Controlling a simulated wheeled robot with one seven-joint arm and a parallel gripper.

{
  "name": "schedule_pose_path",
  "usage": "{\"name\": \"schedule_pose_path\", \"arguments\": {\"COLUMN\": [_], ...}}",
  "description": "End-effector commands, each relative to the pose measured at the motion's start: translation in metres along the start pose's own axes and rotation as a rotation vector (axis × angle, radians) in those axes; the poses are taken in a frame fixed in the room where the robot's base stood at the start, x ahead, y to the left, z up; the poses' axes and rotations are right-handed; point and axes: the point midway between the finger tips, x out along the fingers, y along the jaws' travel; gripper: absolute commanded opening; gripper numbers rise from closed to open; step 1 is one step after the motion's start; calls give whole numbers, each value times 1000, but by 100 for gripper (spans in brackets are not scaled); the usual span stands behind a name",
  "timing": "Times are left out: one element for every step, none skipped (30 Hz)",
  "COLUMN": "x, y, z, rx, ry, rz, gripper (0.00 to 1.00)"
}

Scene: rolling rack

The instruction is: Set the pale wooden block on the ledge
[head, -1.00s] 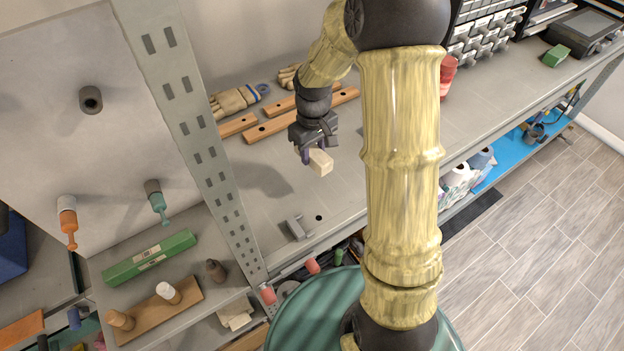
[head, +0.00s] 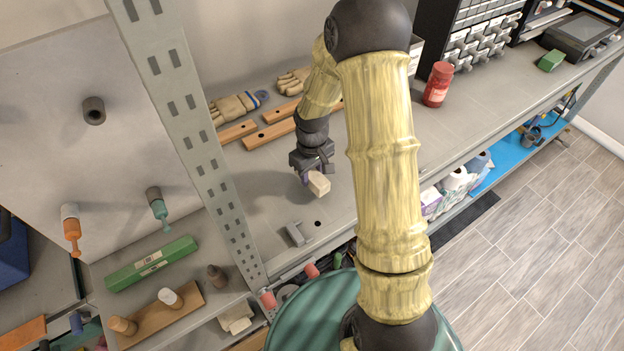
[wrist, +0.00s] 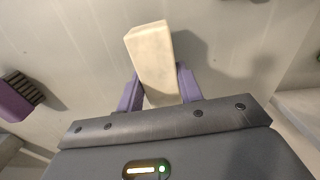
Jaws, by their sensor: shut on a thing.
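The pale wooden block (head: 319,183) is in my gripper (head: 309,176), over the grey bench top (head: 385,150). In the wrist view the block (wrist: 153,58) sticks out past the two purple fingers (wrist: 160,92), which press on its sides near one end. A shadow lies beside the block on the grey surface. I cannot tell whether the block touches that surface. No separate part stands out clearly as the ledge; the grey bench top is the flat surface below the block.
A grey bracket (head: 296,233) lies near the bench's front edge, beside a small hole. Wooden strips (head: 270,134) and gloves (head: 235,107) lie behind the gripper. A slotted metal upright (head: 190,130) stands at left. A red jar (head: 437,84) stands at right.

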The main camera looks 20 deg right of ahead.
Motion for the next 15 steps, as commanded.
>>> {"name": "schedule_pose_path", "arguments": {"x": [5,9,14,18,21,24,26,28,30,31,32,32,32,32,32], "y": [-1,-1,-1,-1,-1,-1,-1,-1,0,0,0,0,0,0,0], "z": [1,1,1,1,1,1,1,1,0,0,0,0,0,0,0], "rx": [-1,-1,-1,-1,-1,-1,0,0,0,0,0,0,0,0,0], "ry": [-3,-5,-5,-5,-5,-4,-4,-3,-1,-1,0,0,0,0,0], "rz": [-2,-2,-3,-3,-2,-2,-2,-1,0,0,0,0,0,0,0], "gripper": [12,12,12,12,12,12,12,12,12,12,12,12,12,12,12]}}
